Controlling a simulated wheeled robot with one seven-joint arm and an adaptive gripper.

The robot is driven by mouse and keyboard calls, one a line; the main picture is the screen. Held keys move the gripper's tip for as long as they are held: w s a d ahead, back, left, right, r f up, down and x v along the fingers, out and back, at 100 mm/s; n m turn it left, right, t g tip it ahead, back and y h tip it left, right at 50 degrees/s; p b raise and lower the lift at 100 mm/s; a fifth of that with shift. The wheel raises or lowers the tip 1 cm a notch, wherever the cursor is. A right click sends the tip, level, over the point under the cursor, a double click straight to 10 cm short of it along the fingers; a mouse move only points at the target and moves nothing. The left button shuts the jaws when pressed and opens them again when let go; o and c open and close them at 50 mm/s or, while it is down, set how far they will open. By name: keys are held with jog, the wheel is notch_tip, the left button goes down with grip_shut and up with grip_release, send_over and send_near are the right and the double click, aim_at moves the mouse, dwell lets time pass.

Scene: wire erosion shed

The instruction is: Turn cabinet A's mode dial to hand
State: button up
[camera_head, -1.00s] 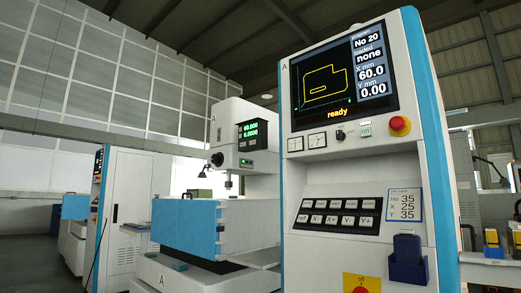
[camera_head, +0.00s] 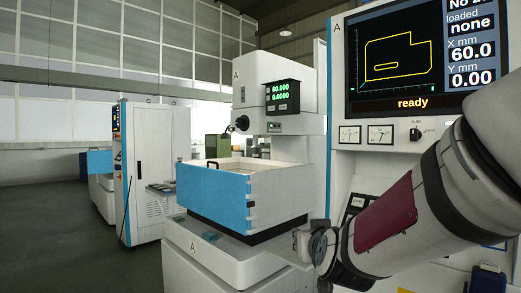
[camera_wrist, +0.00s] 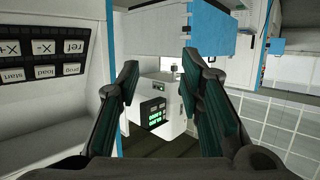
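Cabinet A (camera_head: 375,165) fills the right of the head view, a white front with a blue edge and a letter A. Its mode dial (camera_head: 415,134) is a small black knob below the screen, right of two gauges. A label reading auto stands above it and another small label to its right. The dial's pointer is too small to read surely. My arm crosses the cabinet front below and right of the dial. My gripper (camera_wrist: 160,75) is open and empty in the wrist view, apart from the dial, which is not visible there.
The cabinet's screen (camera_head: 395,62) reads ready, loaded none. Push buttons (camera_wrist: 45,52) show upside down in the wrist view. A machine with a blue-panelled tank (camera_head: 215,195) stands left of the cabinet. Another cabinet (camera_head: 155,150) stands farther back. The floor at left is clear.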

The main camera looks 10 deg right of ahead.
jog(key=w+d+r+m+t+h+p, duration=0.2)
jog(key=d+r+h+p, duration=0.15)
jog(key=r, duration=0.35)
jog(key=m+g+h+p, duration=0.3)
jog(key=m+h+p, duration=0.4)
jog(key=h+p, duration=0.5)
send_near(413, 131)
jog(key=shift+h, duration=0.55)
jog(key=x, duration=0.5)
jog(key=p+x, duration=0.1)
jog(key=x, duration=0.2)
jog(key=shift+w+d+f, duration=0.25)
jog(key=shift+w+d, duration=0.05)
jog(key=shift+w, duration=0.1)
grip_shut()
